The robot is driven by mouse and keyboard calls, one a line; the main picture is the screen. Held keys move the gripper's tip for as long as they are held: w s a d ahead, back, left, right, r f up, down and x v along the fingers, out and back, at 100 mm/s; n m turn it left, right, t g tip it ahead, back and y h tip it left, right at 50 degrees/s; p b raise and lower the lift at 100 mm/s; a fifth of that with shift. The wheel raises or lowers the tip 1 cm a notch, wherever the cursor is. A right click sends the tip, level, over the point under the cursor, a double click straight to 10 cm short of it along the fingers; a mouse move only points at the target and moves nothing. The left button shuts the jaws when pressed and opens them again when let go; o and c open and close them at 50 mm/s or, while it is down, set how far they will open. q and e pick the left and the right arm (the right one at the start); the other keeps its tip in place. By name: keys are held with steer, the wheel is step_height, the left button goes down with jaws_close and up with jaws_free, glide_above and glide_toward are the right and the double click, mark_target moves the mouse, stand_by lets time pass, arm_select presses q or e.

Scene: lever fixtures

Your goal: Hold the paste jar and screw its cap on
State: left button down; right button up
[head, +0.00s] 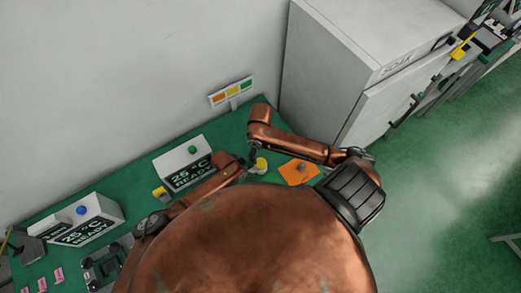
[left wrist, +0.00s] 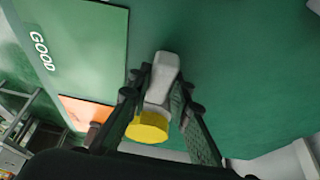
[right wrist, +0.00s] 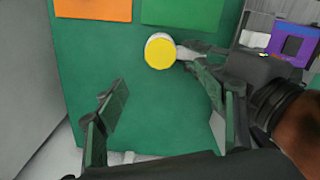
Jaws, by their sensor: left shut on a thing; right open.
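The paste jar shows as a white body with a yellow round top (head: 261,163) on the green bench in the head view. My left gripper (head: 246,172) is beside it. In the left wrist view, its fingers (left wrist: 160,82) are shut on the white part of the jar (left wrist: 165,68), with the yellow top (left wrist: 148,127) in front. In the right wrist view, the yellow top (right wrist: 159,53) has a white rim. I cannot tell how the cap sits. My right gripper (right wrist: 167,98) is open and empty, apart from the jar; its fingertips are hard to make out in the head view.
An orange mat (head: 298,173) lies right of the jar. A green mat marked GOOD (left wrist: 85,35) is beside an orange one in the left wrist view. A display box (head: 184,163) stands left of the jar, a wall sign (head: 231,91) behind, and a large grey cabinet (head: 335,60) at right.

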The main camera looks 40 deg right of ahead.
mark_target(260, 163)
step_height(260, 163, down, 12)
steer(key=shift+r, duration=0.25)
steer(key=shift+c, duration=0.5)
steer(key=c, duration=1.1)
steer(key=m, duration=0.6)
steer(key=shift+a, duration=0.15)
steer(key=m, duration=0.5)
steer(key=o, duration=1.2)
